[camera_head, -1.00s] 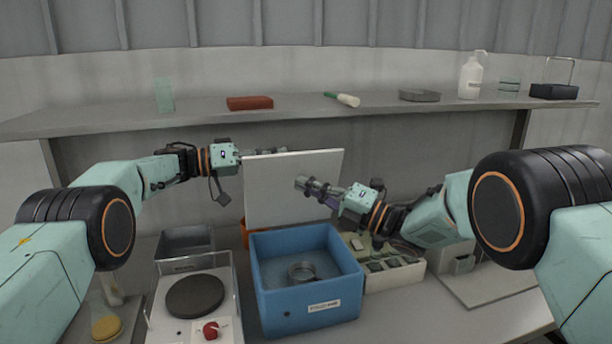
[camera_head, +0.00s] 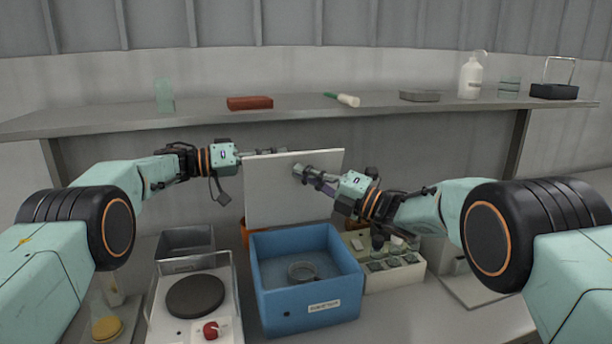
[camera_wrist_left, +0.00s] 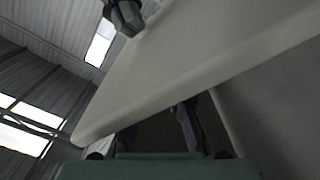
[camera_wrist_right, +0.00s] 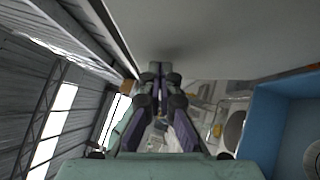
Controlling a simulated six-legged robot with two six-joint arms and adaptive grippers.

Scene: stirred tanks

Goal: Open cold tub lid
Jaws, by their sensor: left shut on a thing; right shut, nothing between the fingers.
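The blue tub (camera_head: 304,307) stands on the bench, open at the top, with a round metal dish (camera_head: 301,271) inside. Its white lid (camera_head: 280,195) stands nearly upright at the tub's back. My left gripper (camera_head: 284,151) is shut on the lid at its top edge; in the left wrist view the lid (camera_wrist_left: 190,75) covers part of the fingers. My right gripper (camera_head: 301,171) is shut and empty at the lid's front face, near its upper right. The right wrist view shows these closed fingers (camera_wrist_right: 160,72) close to the lid (camera_wrist_right: 220,35); I cannot tell whether they touch.
A hotplate (camera_head: 195,297) and a grey bin (camera_head: 186,243) stand left of the tub. A white tray of small items (camera_head: 398,278) stands to the right. A shelf (camera_head: 220,117) runs behind, above the arms, holding a red block (camera_head: 250,103) and a white bottle (camera_head: 470,78).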

